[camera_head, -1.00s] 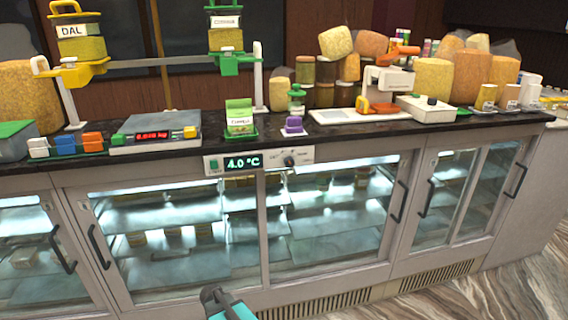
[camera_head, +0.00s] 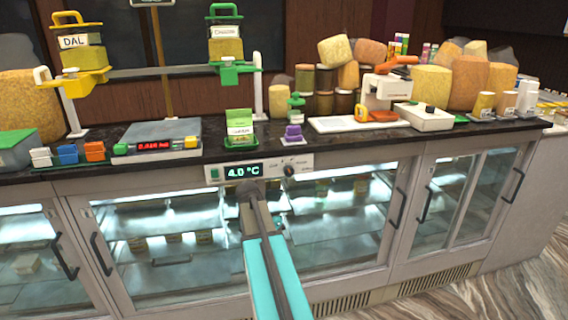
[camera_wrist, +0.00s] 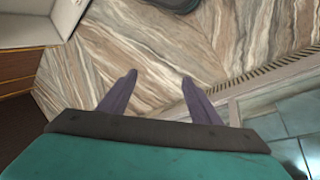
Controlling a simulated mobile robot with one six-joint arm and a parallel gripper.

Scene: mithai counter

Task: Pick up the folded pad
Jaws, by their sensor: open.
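I cannot make out a folded pad for certain. A small purple stacked item (camera_head: 293,134) sits near the front edge of the counter, right of a green and white packet (camera_head: 239,126) in a green holder; its folds are too small to tell. In the wrist view my gripper (camera_wrist: 159,78) is open and empty, with its two dark fingers apart above the marbled floor. The purple item does not show in that view. In the head view my teal arm is in front of the chilled cabinet, below the counter edge, and the gripper's fingers cannot be made out.
The dark counter (camera_head: 330,153) carries a scale (camera_head: 158,137) at left, a white machine (camera_head: 389,95) at right, and jars and sacks behind. Glass cabinet doors with handles (camera_head: 103,255) stand below. A hanging rail with yellow and green holders rises above the counter.

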